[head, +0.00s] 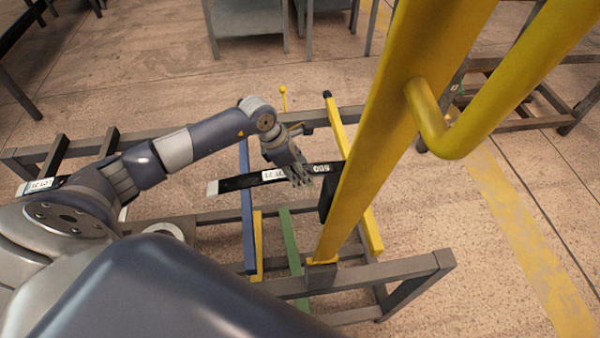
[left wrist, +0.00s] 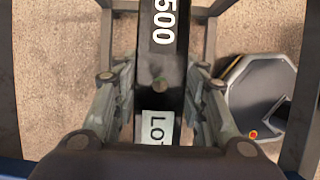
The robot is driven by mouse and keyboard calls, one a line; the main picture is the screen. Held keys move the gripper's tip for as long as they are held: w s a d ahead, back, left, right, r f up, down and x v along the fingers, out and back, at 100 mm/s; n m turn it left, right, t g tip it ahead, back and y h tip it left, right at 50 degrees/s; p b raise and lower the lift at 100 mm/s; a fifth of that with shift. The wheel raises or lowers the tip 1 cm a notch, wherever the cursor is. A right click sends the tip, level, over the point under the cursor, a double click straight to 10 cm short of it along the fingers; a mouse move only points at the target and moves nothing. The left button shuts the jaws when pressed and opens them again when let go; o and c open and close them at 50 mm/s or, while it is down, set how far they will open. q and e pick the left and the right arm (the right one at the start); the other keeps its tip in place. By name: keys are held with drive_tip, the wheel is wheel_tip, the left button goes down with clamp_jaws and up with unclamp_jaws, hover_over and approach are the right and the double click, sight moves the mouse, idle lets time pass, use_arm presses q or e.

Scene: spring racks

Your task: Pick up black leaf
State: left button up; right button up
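The black leaf (head: 246,181) is a long flat dark bar with a white lot label and white digits. In the head view it lies crosswise over the blue bar of the rack, its right end close to the thick yellow post. My left gripper (head: 299,176) is on it from above, right of its middle. My right gripper is not in view.
The grey rack (head: 408,269) carries a blue bar (head: 247,215), a green bar (head: 291,245) and yellow bars. A thick yellow post (head: 375,130) stands right beside my gripper. Another labelled dark leaf (head: 52,182) is at the left. Open floor lies to the right.

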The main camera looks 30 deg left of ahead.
use_arm(q)
drive_tip(key=shift+w+r, duration=0.15)
drive_tip(key=shift+w, duration=0.05)
drive_tip(key=shift+c, duration=0.4)
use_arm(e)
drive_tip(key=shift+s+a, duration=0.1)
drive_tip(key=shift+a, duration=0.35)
use_arm(q)
drive_tip(key=shift+r, duration=0.1)
